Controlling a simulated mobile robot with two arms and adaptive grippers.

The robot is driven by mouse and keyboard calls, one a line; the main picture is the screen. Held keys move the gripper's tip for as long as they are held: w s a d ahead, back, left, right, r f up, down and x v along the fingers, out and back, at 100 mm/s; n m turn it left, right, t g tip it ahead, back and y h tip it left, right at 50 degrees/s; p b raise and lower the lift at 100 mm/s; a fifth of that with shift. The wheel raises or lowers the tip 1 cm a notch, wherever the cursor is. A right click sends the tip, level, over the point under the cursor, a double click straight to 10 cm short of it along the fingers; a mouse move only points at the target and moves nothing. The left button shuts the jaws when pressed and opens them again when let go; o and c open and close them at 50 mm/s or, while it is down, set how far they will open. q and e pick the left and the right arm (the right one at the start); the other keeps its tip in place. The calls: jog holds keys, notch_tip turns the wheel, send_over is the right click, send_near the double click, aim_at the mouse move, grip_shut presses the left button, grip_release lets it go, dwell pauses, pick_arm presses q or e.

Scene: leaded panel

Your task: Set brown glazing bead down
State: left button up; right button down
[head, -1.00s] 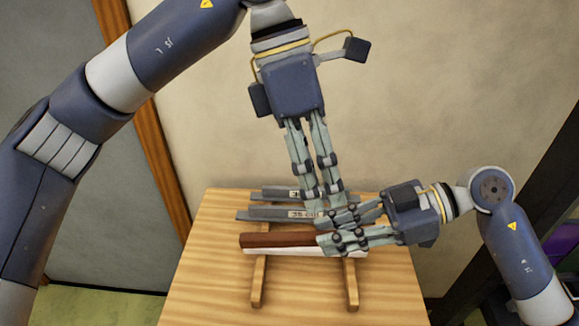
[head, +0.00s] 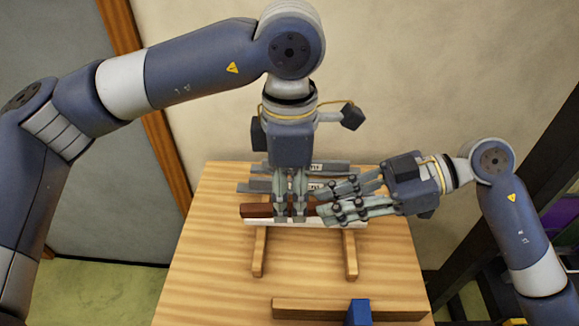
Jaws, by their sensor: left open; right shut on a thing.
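The brown glazing bead (head: 257,211) lies level above two wooden cross bars, against a white strip (head: 262,222) along its front. My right gripper (head: 324,205) is shut on the bead's right part, reaching in from the right and hiding that part. My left gripper (head: 291,216) points down over the bead's middle, open, its fingers close together in this view. I cannot tell whether its fingertips touch the bead.
Two grey labelled bars (head: 258,187) lie behind the bead. A wooden cross bar (head: 259,262) shows at left and another (head: 351,263) at right. A brown bar (head: 315,309) and a blue block (head: 358,312) are at the table's front. The table's left side (head: 205,265) is clear.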

pick_arm(q)
jog(key=shift+f, duration=0.85)
jog(key=shift+c, duration=0.6)
grip_shut()
pick_arm(e)
jog(key=c, duration=1.4)
grip_release()
jog(key=shift+r, duration=0.1)
